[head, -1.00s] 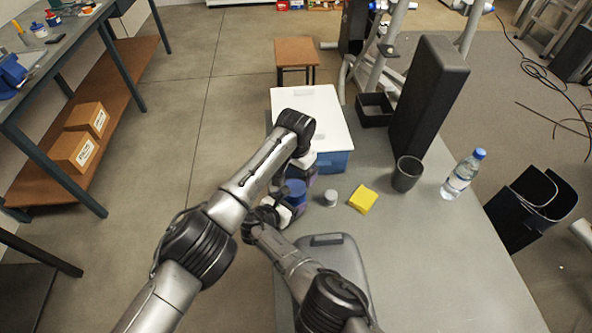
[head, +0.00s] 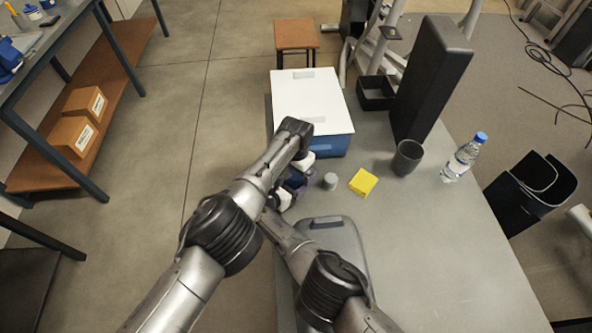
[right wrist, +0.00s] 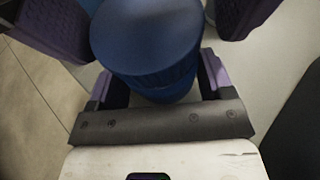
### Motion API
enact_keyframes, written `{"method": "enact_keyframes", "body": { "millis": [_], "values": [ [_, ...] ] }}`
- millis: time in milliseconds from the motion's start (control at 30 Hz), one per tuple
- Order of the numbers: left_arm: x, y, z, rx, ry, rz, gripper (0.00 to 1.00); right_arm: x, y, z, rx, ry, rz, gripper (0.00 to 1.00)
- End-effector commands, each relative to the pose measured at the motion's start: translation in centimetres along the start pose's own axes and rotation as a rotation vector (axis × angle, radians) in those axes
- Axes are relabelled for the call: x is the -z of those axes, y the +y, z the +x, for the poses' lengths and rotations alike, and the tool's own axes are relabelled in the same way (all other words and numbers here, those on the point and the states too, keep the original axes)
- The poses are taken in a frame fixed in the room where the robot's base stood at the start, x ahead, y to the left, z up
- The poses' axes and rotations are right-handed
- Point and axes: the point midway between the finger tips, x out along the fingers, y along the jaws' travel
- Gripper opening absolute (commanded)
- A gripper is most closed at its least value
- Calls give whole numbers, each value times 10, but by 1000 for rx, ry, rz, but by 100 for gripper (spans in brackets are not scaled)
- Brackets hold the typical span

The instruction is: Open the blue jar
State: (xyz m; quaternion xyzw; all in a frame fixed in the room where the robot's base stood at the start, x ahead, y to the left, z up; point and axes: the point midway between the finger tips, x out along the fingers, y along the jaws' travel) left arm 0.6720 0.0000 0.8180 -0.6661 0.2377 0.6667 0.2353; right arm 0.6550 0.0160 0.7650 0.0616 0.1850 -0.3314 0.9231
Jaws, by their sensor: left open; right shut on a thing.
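The blue jar (right wrist: 165,88) fills the middle of the right wrist view, with its wide dark blue lid (right wrist: 147,35) on top. My right gripper (right wrist: 157,82) is shut on the jar, with its purple-padded fingers on either side of the body. My left gripper (right wrist: 150,15) is open, its two fingers on opposite sides of the lid with gaps showing. In the head view the jar (head: 293,181) is mostly hidden by the left gripper (head: 296,176) and the right gripper (head: 280,192). Whether the jar touches the table is hidden.
A blue box with a white lid (head: 312,100) stands just behind the grippers. A small grey cylinder (head: 330,181), a yellow sponge (head: 362,182), a dark cup (head: 407,158) and a water bottle (head: 463,157) stand to the right. A grey case (head: 340,238) lies in front.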

Motion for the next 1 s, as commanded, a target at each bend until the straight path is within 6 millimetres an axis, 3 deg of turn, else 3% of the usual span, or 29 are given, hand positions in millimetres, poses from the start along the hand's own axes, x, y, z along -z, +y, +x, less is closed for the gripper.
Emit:
{"method": "enact_keyframes", "body": {
  "millis": [433, 900, 1000],
  "values": [
    [0, 0, 2, 1, 0, 0, 92, 0, 0, 0, 0, 0, 0, 8],
    [0, 1, 2, -1, 0, 1, 47, 0, 0, 0, -1, 0, -1, 8],
    [0, 2, 2, -2, 0, -1, 42, 0, 0, 0, -1, 0, -1, 8]
  ]
}}
